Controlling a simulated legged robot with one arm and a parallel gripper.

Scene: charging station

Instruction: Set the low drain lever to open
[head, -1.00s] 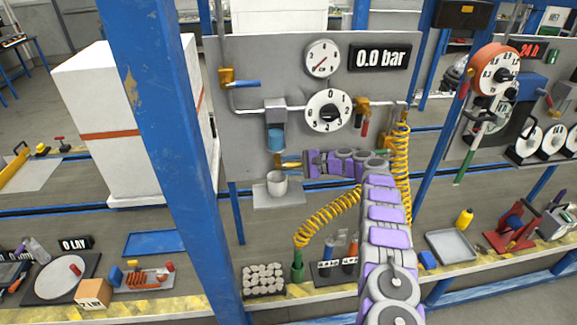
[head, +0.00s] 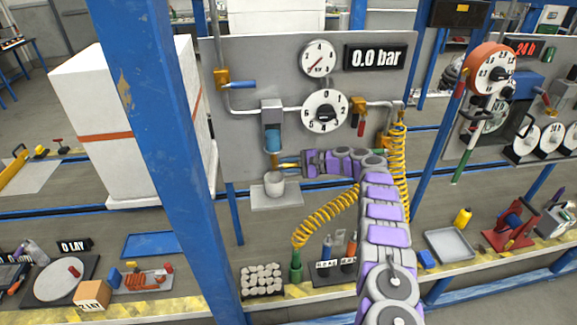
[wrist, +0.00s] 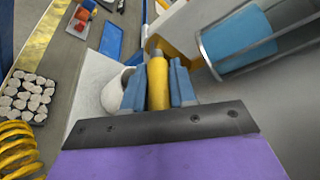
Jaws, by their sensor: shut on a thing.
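The low drain lever (wrist: 157,84) is a yellow bar in the wrist view, running up to a yellow valve body (wrist: 153,46). In the head view, the lever (head: 287,165) points right from below the blue filter bowl (head: 273,140). My gripper (head: 298,164) reaches it from the right. In the wrist view, the blue fingers of my gripper (wrist: 158,88) are shut on the lever, one on each side. The bowl (wrist: 238,42) is close on the right there. A white cup (head: 274,184) stands below the valve; it shows partly behind the left finger (wrist: 115,95).
The grey panel (head: 235,130) is just behind my gripper. A blue post (head: 165,150) stands at the left. A red-handled valve (head: 360,122) is above my arm.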

